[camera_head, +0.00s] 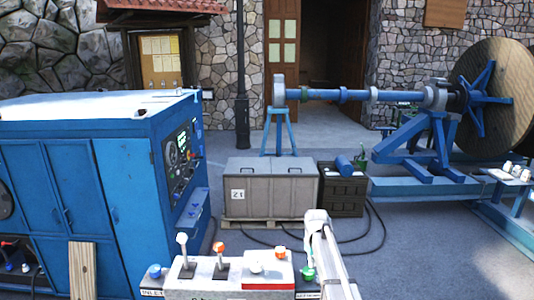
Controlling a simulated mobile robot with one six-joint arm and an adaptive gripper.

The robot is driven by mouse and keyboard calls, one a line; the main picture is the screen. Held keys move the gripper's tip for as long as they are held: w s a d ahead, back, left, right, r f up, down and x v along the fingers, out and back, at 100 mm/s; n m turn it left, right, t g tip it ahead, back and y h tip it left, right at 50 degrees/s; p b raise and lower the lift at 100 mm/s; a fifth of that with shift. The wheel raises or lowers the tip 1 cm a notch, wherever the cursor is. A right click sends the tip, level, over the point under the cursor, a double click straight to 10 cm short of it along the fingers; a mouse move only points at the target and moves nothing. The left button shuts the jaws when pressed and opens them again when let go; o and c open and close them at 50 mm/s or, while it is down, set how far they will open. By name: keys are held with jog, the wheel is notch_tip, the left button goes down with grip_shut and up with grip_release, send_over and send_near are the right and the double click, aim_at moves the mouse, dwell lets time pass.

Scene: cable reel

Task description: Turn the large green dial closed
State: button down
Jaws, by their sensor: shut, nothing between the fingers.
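A green dial (308,273) sits at the right end of the control box (205,285), low in the picture. It is small in view, and its turned position cannot be read. My pale arm comes up from the bottom right edge, bends at its top and partly covers this end of the box. What shows of my gripper (307,256) is a small narrow part right above the green dial, beside the arm link. It looks shut and empty. I cannot tell whether it touches the dial.
A blue machine (120,170) stands left. A grey crate (268,190) and the reel stand (415,150) are behind.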

aim_at(308, 275)
jog(key=shift+f, duration=0.15)
notch_tip(308, 275, down, 7)
jog(key=b, duration=0.7)
dwell(0.3)
jog(key=shift+w, duration=0.4)
dwell(1.2)
jog(key=shift+w+d, duration=0.35)
jog(key=shift+d, duration=0.5)
jog(key=shift+w+d+r, duration=0.2)
jog(key=shift+w+d, duration=0.15)
jog(key=shift+w, duration=0.05)
dwell(0.8)
jog(key=shift+s+d+f, duration=0.1)
jog(key=shift+s+d, duration=0.1)
jog(key=shift+d, duration=0.1)
jog(key=shift+s, duration=0.1)
dwell(0.4)
